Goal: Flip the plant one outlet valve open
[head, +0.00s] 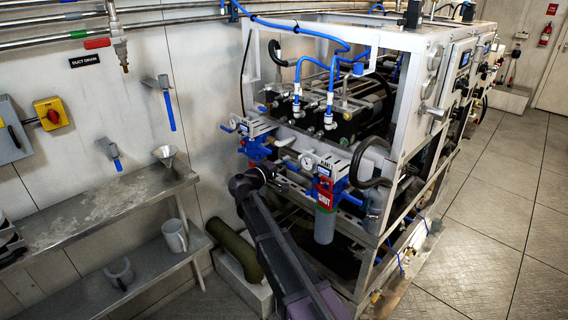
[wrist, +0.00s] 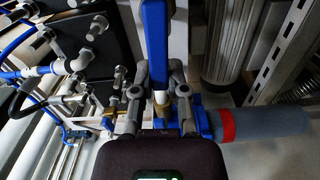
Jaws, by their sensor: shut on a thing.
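A grey-blue filter housing (head: 325,225) hangs below the tag; a grey cylinder with a red band (wrist: 228,125) lies right of the fingers in the wrist view. Another blue valve group (head: 256,140) sits further back. Steel shelves (head: 95,215) stand left. Floor at right is clear.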

